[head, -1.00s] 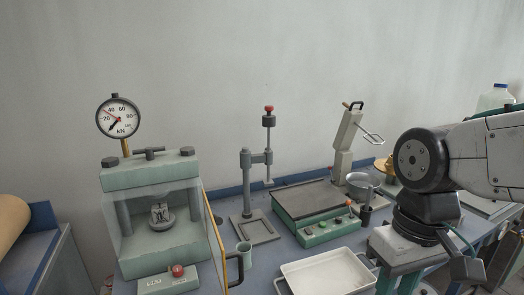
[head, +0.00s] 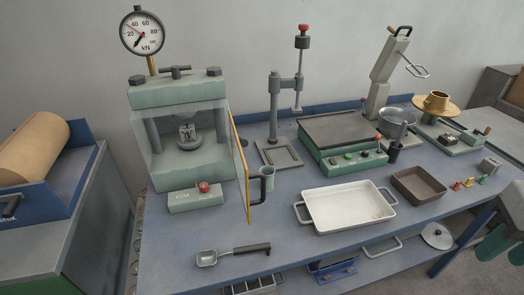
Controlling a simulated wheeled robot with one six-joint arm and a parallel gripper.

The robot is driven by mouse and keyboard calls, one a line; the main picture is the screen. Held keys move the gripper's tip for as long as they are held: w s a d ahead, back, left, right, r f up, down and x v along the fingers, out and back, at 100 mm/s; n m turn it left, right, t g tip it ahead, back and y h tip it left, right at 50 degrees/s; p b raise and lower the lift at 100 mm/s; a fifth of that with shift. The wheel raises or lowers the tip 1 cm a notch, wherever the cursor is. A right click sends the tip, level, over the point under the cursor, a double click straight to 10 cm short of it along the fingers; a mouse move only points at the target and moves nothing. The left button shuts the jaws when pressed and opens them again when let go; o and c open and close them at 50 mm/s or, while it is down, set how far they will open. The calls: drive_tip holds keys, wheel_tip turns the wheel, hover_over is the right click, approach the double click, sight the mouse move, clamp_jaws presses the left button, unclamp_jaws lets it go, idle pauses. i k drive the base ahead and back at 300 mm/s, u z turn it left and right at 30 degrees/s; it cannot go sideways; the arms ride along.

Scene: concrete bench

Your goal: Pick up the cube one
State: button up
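A small grey cube-like block (head: 490,165) lies at the right of the bench, beside the small coloured pieces. I cannot tell which is cube one. My gripper cannot be made out in the head view. Dark and greenish shapes cut off at the right edge are unclear.
A white tray (head: 350,207) and a brown tray (head: 420,186) stand on the blue bench. A scoop (head: 233,255) lies near the front left. The bench between scoop and white tray is mostly clear.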

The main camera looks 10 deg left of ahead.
sight(188, 130)
drive_tip(key=z, duration=1.65)
drive_tip(key=i, duration=1.2)
drive_tip(key=u, duration=3.6)
